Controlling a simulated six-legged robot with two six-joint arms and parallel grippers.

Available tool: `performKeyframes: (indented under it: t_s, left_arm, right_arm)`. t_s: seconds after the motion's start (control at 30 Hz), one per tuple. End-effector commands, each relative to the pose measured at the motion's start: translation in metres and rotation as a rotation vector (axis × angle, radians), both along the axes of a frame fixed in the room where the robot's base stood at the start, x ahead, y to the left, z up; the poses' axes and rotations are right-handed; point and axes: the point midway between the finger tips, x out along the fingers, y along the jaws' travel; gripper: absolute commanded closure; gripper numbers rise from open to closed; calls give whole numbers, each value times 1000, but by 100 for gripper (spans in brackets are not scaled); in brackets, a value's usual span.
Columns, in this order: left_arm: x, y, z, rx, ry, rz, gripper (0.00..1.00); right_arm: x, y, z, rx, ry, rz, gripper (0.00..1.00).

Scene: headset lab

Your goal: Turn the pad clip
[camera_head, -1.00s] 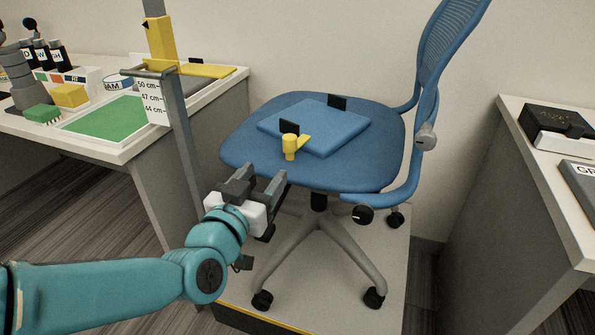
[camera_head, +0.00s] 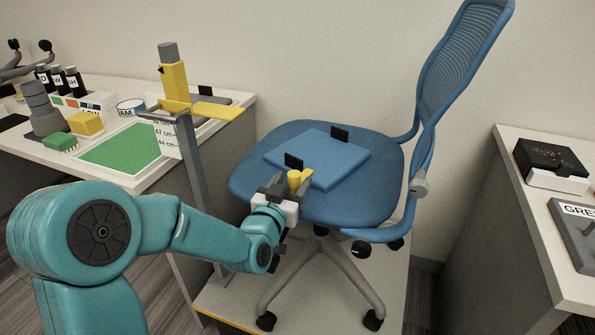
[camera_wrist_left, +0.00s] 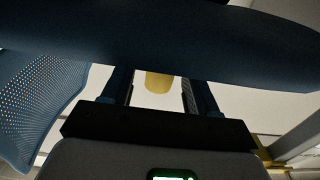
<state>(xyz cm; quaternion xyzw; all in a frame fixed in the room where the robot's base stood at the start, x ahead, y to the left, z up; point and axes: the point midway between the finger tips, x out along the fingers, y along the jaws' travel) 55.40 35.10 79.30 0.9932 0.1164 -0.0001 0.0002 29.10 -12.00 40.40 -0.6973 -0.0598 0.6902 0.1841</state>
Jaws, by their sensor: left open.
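The yellow pad clip (camera_head: 295,179) is at the front edge of the flat blue pad (camera_head: 325,157) on the blue chair seat (camera_head: 362,203). It has a round knob and a short arm pointing right and back. My left gripper (camera_head: 288,184) is open at the clip, with its fingers around the knob and partly hiding it. In the left wrist view the yellow knob (camera_wrist_left: 159,82) shows between the two open fingers (camera_wrist_left: 158,92); I cannot tell whether they touch it. My right gripper is not in view.
A white desk with a green mat (camera_head: 120,148) is at left, another desk (camera_head: 552,240) at right. The chair's armrest and back (camera_head: 468,60) bound the right.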

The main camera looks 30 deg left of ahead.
Motion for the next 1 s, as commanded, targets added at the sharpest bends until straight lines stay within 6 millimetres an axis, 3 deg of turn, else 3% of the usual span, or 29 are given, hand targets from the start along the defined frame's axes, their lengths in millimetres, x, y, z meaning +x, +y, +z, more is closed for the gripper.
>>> performKeyframes:
  t_s: [0.2,0.57,0.6,0.77,0.8,1.0]
  left_arm:
    - [31,7,0,0,0,0,41]
    - [38,9,0,0,1,0,41]
    - [38,9,0,0,1,0,44]
    - [38,9,0,0,1,0,96]
    - [38,9,0,0,1,0,100]
    - [39,8,-1,0,-3,30,100]
  right_arm:
    - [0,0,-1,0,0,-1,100]
    - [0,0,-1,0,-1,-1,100]
    - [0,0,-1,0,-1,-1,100]
    - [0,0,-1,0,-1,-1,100]
    - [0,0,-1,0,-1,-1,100]
    - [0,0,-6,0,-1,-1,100]
